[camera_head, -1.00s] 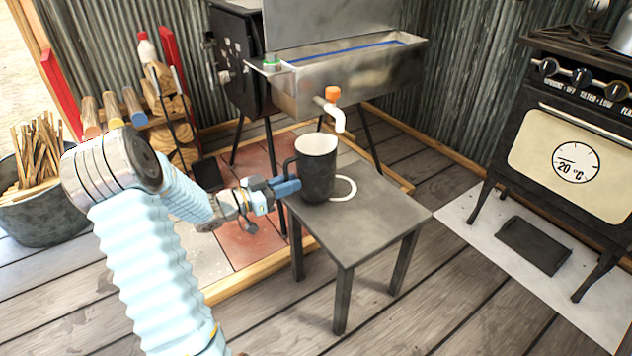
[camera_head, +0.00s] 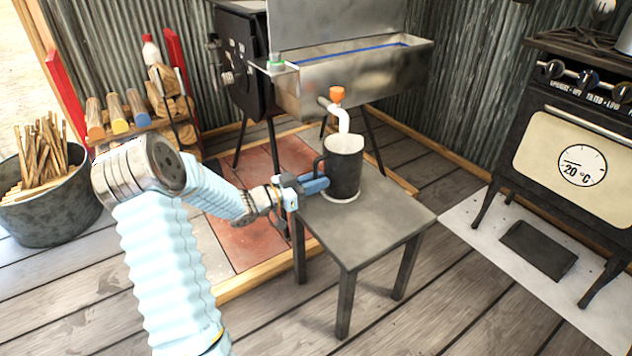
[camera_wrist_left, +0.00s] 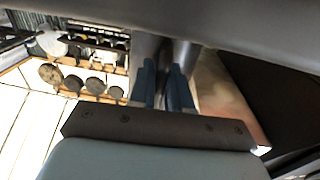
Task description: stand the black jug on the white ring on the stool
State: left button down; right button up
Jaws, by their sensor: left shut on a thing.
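The black jug (camera_head: 345,172) is upright over the white ring (camera_head: 340,201) on the grey stool (camera_head: 390,220). The ring's near edge shows as a thin white line around the jug's base. I cannot tell whether the base touches the stool or hangs just above it. My left gripper (camera_head: 315,184) reaches in from the left and is shut on the jug's handle. In the left wrist view the blue fingers (camera_wrist_left: 164,88) stand on both sides of a dark strip, the handle. The far part of the ring is hidden behind the jug. My right gripper is out of view.
A metal tank with a white spout and orange tap (camera_head: 337,95) stands just behind the jug, the spout close to its rim. A stove (camera_head: 565,140) is at the right, a bucket of sticks (camera_head: 45,210) at the left. The stool's front half is clear.

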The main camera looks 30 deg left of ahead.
pick_arm(q)
jog(key=c, duration=1.1)
grip_release()
jog(key=shift+s+a+r, duration=0.1)
jog(key=shift+s+r, duration=0.05)
jog(key=shift+r, duration=0.05)
jog(key=p+v, duration=0.2)
jog(key=v, duration=0.9)
jog(key=shift+s+a, duration=0.15)
jog(key=shift+s, duration=0.2)
